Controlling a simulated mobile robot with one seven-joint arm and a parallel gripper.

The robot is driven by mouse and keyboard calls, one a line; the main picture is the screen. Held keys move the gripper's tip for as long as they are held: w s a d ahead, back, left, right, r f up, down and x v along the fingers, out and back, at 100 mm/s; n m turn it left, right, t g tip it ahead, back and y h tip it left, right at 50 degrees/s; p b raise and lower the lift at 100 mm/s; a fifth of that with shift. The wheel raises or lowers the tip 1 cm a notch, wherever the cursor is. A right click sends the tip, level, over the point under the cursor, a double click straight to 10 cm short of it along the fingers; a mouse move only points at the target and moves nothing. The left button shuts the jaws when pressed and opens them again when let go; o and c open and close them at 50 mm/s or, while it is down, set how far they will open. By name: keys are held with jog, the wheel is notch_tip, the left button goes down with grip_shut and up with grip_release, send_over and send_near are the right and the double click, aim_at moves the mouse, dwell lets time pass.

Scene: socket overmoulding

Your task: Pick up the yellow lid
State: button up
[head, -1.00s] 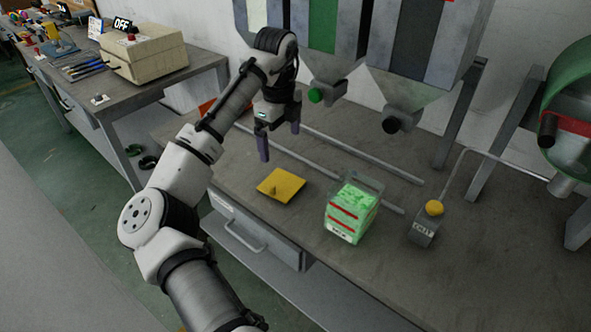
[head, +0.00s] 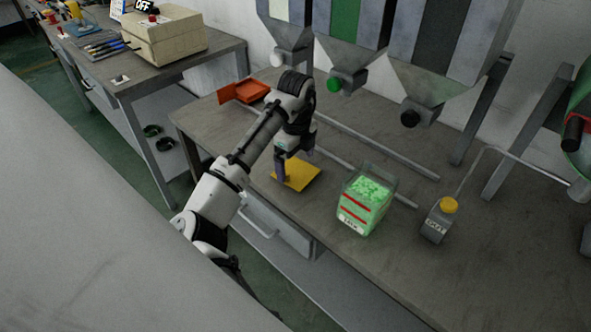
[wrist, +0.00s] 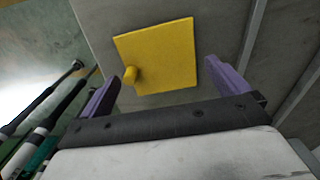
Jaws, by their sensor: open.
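The yellow lid (head: 303,176) is a flat square plate lying on the grey workbench, left of the clear container. In the wrist view the lid (wrist: 165,52) has a small round knob (wrist: 130,75) near its left edge. My gripper (head: 282,172) is at the lid's left side in the head view, partly covering it. In the wrist view my gripper (wrist: 162,85) has its two purple fingers wide apart, with nothing between them, and the lid lies beyond the tips. I cannot tell the exact height of the fingertips above the bench.
A clear container (head: 366,204) with green pellets and red bands stands right of the lid. Metal rails (head: 385,152) run behind. An orange bin (head: 243,92) is at the back left. Hoppers hang above the bench's rear.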

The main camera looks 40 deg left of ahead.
aim_at(299, 173)
jog(key=shift+f, duration=1.1)
jog(key=c, duration=0.7)
jog(key=shift+c, duration=0.2)
